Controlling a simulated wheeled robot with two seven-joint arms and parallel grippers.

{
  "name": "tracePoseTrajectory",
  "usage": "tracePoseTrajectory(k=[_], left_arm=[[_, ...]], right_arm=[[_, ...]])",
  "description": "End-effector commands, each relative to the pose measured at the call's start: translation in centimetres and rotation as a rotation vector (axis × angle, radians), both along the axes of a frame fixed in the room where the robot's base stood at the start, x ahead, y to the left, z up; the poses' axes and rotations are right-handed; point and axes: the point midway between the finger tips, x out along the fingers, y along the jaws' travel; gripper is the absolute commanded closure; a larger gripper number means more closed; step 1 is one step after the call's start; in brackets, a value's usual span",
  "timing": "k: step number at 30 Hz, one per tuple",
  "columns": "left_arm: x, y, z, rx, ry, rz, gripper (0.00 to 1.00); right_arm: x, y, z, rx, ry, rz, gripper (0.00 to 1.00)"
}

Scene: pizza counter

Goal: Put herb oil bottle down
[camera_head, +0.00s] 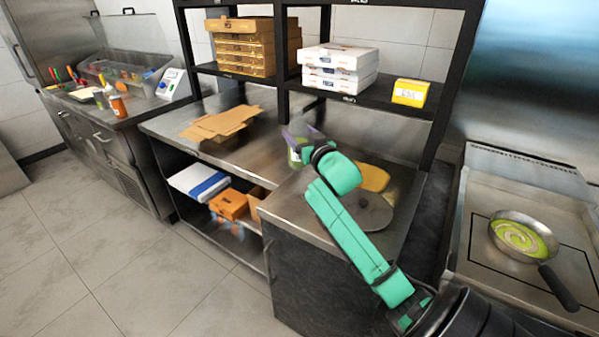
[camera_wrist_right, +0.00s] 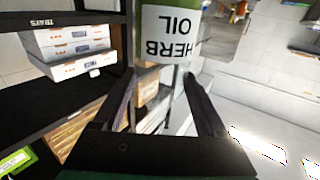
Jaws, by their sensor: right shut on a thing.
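The herb oil bottle, green with a white label, shows in the head view (camera_head: 295,157), mostly hidden behind my right gripper (camera_head: 304,141). In the right wrist view the bottle (camera_wrist_right: 168,38) is between the fingertips, its "HERB OIL" label upside down in the picture. My right gripper (camera_wrist_right: 160,76) is shut on it. In the head view the bottle appears over the steel counter (camera_head: 255,160); I cannot tell whether its base touches it. My left gripper is not in view.
Flattened cardboard (camera_head: 222,123) lies on the counter left of the bottle. A round grey plate (camera_head: 362,217) and a tan board (camera_head: 373,177) lie by my right arm. White boxes (camera_head: 340,60) stand on the shelf above. A pan (camera_head: 522,238) sits at the right.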

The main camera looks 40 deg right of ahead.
Motion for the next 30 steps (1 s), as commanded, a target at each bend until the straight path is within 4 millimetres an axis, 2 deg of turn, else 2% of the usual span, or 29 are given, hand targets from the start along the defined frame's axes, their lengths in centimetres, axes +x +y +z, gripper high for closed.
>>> tracePoseTrajectory(k=[1,3,15,26,27,28,30], left_arm=[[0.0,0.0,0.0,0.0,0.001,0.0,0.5],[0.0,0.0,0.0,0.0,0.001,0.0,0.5],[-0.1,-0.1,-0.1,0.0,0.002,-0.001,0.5],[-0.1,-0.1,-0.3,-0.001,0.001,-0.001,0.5],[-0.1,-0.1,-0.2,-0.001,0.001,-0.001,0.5],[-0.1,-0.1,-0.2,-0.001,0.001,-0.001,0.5],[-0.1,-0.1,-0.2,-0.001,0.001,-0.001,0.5]], right_arm=[[0.0,0.0,-1.7,0.005,0.003,-0.001,1.0],[0.0,0.0,-3.8,0.005,0.002,0.0,1.0],[0.0,0.0,-10.5,0.001,-0.001,0.0,1.0],[0.0,0.1,-11.1,-0.003,-0.003,0.002,1.0],[0.0,0.1,-11.1,-0.002,0.0,0.002,0.1],[0.0,0.1,-11.1,-0.001,-0.001,0.002,0.0],[0.0,0.1,-11.1,-0.001,-0.001,0.002,0.0]])
